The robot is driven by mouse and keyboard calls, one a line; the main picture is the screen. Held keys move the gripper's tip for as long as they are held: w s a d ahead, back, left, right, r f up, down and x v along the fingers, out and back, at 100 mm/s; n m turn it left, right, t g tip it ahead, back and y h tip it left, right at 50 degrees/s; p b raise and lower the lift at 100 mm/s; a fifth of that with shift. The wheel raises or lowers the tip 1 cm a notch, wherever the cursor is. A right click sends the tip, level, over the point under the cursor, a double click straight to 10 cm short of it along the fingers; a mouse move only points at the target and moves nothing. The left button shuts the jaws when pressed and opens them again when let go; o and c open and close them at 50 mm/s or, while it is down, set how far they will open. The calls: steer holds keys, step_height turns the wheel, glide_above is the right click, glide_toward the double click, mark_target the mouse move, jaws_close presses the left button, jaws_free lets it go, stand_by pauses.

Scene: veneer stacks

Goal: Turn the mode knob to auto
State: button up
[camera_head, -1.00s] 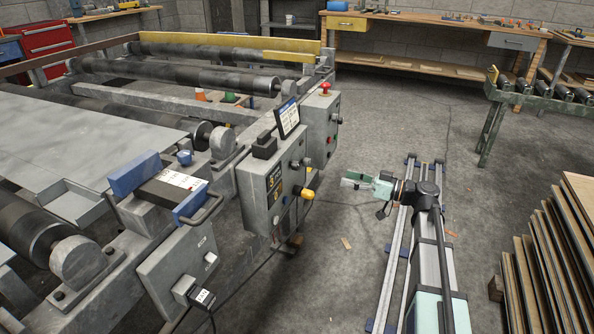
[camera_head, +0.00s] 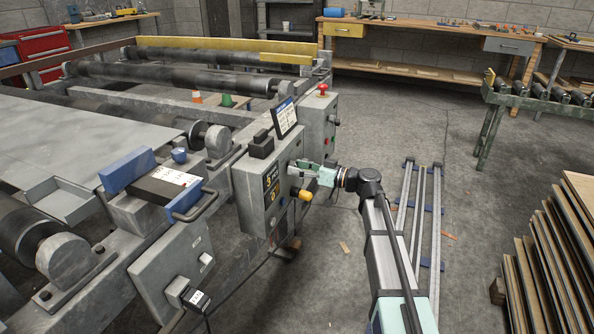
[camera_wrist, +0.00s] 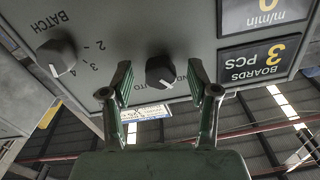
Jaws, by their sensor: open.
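The mode knob (camera_wrist: 160,71), dark with a light pointer mark, sits on the grey control panel (camera_wrist: 180,35), which appears upside down in the wrist view. Partly hidden lettering beside it ends in "UTO" on the right. My gripper (camera_wrist: 160,67) is open, one finger on each side of the knob, with gaps visible; whether the fingertips reach its depth I cannot tell. In the head view my gripper (camera_head: 308,175) is at the control box's right face, and the mode knob is hidden there.
A similar BATCH knob (camera_wrist: 57,57) is left of my gripper in the wrist view. Displays (camera_wrist: 258,58) are at right. A yellow knob (camera_head: 306,195) protrudes just below my gripper. A red button (camera_head: 323,89) tops the box behind.

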steer(key=shift+w+a, duration=0.1)
steer(key=shift+a, duration=0.3)
steer(key=shift+c, duration=0.4)
jaws_close()
